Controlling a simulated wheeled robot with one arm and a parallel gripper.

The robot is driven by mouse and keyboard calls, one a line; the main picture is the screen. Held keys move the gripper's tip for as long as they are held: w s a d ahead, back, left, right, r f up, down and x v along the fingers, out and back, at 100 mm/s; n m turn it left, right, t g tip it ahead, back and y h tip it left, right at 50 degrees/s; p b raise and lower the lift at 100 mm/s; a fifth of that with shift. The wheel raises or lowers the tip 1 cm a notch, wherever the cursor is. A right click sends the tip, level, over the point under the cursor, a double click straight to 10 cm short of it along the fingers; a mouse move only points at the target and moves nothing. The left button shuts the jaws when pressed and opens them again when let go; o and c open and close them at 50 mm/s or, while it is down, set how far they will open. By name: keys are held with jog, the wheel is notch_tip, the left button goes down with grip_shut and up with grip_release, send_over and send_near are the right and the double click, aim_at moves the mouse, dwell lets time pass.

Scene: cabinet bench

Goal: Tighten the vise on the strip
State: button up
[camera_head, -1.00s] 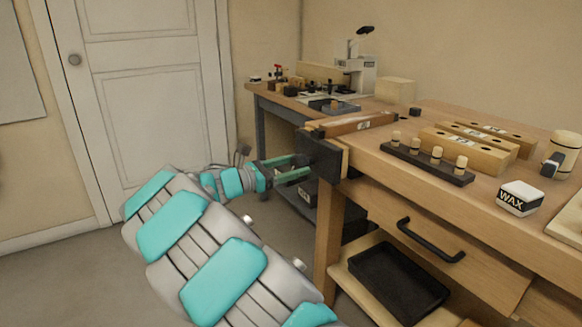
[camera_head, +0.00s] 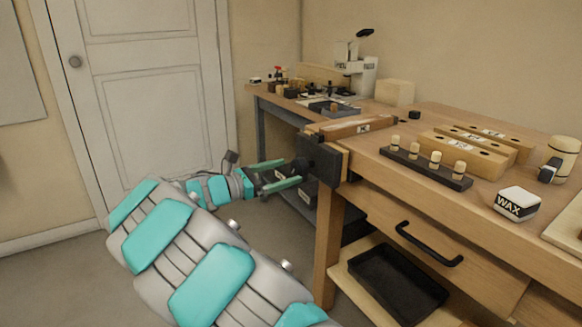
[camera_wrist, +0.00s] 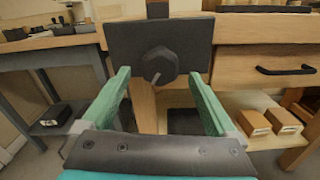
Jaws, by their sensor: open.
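The vise is on the near left end of the bench; its dark front plate (camera_head: 322,160) carries a dark round knob (camera_head: 302,166). In the wrist view the knob (camera_wrist: 158,66) is faceted, with a pale mark on its lower part, in front of the plate (camera_wrist: 195,45). A wooden strip (camera_head: 352,127) with a pale label sits at the top of the vise, behind the plate; I cannot tell how tightly it is held. My gripper (camera_head: 291,170) is open and empty. Its green fingers point at the knob, one on each side, and appear short of it.
A drawer with a black handle (camera_head: 430,244) and a black tray (camera_head: 398,281) are right of the vise. A peg rack (camera_head: 425,165), wooden blocks and a wax box (camera_head: 517,203) are on the bench. Floor left of the bench is clear.

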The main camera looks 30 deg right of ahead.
jog(key=shift+a, duration=1.95)
jog(key=shift+a, duration=0.1)
